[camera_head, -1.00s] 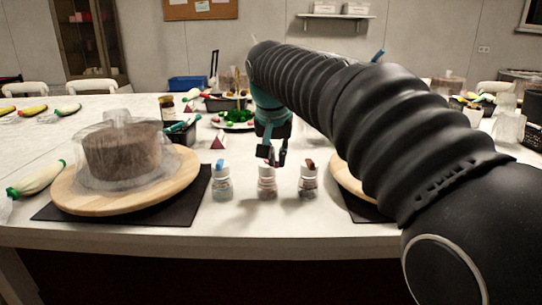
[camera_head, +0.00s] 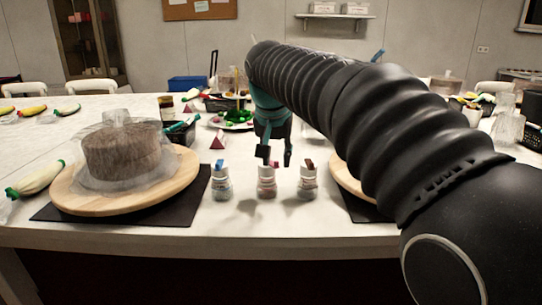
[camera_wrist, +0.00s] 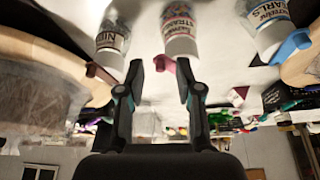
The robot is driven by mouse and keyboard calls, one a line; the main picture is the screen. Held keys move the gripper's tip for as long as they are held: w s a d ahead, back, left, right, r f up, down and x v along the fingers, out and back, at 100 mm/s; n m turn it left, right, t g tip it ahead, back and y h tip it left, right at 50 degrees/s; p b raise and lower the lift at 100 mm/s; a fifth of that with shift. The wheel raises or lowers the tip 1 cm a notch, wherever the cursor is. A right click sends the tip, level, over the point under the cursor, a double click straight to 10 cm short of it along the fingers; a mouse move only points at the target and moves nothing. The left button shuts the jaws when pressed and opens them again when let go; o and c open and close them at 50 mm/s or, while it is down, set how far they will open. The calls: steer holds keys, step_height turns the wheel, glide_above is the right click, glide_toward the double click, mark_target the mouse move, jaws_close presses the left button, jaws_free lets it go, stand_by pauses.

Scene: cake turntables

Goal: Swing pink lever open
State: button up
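Three small jars stand in a row at the table's front. The middle jar (camera_head: 266,184) has a pink lever on its cap; the pink lever (camera_wrist: 163,63) shows in the wrist view. My gripper (camera_head: 275,156) is just above and behind the middle jar, fingers pointing down. In the wrist view its open fingers (camera_wrist: 161,76) stand on either side of the pink lever's line, apparently holding nothing. I cannot tell whether a finger touches the lever.
A wrapped cake (camera_head: 120,157) stands on a wooden turntable (camera_head: 85,201) at the left. Another turntable (camera_head: 347,181) at the right is partly hidden by my arm. A plate of green items (camera_head: 232,123) and a pink pyramid (camera_head: 218,142) are behind. Table before the jars is clear.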

steer(key=d+v, duration=0.1)
steer(key=v, duration=1.1)
steer(key=shift+a, duration=0.45)
